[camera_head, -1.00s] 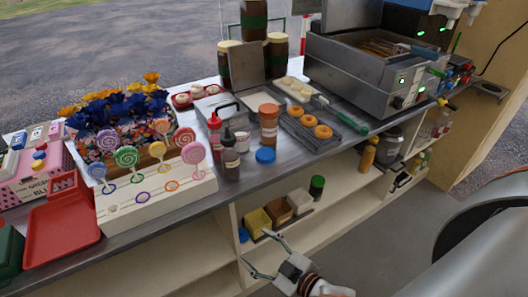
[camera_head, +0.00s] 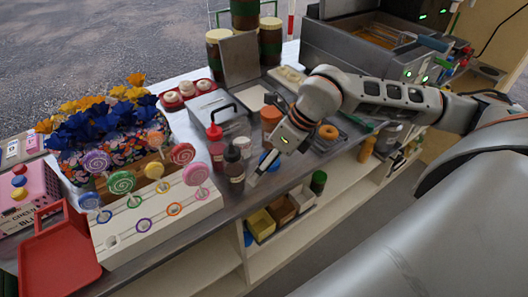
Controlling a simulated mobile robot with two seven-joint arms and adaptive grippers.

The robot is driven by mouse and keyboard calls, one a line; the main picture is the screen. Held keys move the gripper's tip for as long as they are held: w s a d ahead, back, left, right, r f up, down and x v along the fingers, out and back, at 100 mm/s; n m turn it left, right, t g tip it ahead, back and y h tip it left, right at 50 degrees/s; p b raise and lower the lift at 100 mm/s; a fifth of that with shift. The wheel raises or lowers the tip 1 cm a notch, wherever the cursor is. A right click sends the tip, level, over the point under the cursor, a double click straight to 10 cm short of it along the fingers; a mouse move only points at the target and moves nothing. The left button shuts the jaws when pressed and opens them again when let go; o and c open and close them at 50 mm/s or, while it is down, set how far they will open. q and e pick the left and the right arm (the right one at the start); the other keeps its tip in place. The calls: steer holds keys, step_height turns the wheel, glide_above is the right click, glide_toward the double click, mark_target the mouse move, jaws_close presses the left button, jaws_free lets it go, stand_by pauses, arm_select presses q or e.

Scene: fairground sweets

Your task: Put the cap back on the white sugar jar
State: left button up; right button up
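The small white sugar jar (camera_head: 243,144) stands on the counter behind a dark brown bottle (camera_head: 233,164), which hides part of it. That gripper reaches in from the right and points down at the front edge of the counter, over the cap. Its fingers overlap in this view, so I cannot tell their opening or any contact with the cap. My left gripper is not in view.
A red bottle (camera_head: 215,144) stands left of the jar, and an orange-brown jar (camera_head: 270,117) behind the gripper. A lollipop stand (camera_head: 150,222) is at the left. Doughnuts (camera_head: 328,132) sit at the right. Small bins (camera_head: 261,224) are on the shelf below.

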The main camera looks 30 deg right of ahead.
mark_target(276, 164)
steer(key=w+d+r+t+h, duration=0.1)
steer(key=w+d+r+h, duration=0.1)
steer(key=d, duration=0.5)
steer(key=shift+w+m+h, duration=0.3)
steer(key=shift+w+h, duration=0.1)
steer(key=shift+w, duration=0.1)
steer(key=shift+a, duration=0.1)
steer(key=shift+x, duration=1.25)
steer(key=shift+p+x, duration=0.6)
steer(key=shift+x, duration=2)
steer(key=c, duration=0.8)
